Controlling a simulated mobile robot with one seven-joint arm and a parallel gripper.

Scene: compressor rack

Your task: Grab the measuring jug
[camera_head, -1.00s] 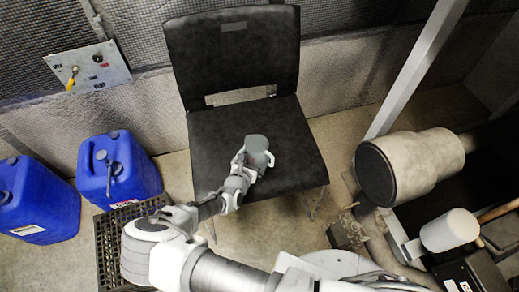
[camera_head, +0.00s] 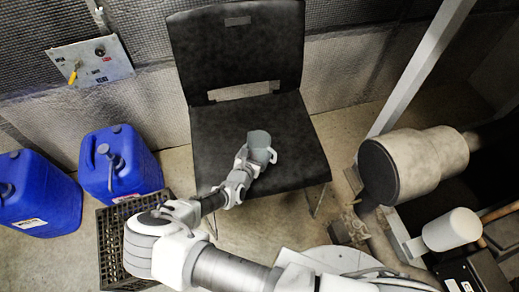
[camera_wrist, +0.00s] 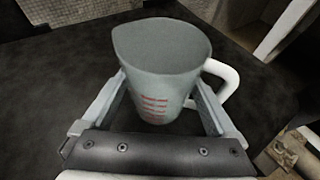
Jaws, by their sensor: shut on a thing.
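The measuring jug (camera_head: 259,140) is a translucent grey-green cup with a spout, a white handle and red scale marks. It is over the seat of the black chair (camera_head: 225,150); I cannot tell whether its base touches the seat. My gripper (camera_head: 258,158) is shut on the jug, with a finger on each side of its body. In the wrist view the jug (camera_wrist: 160,60) stands between the fingers of my gripper (camera_wrist: 160,105), its handle to the right beyond the right finger. The jug's far side is hidden.
Two blue jerrycans (camera_head: 120,163) stand on the floor at left. A black crate (camera_head: 112,240) is partly under my arm. The chair's backrest (camera_head: 237,50) rises behind the jug. A pipe with a large cylinder (camera_head: 420,165) and a pale post (camera_head: 420,65) stand at right.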

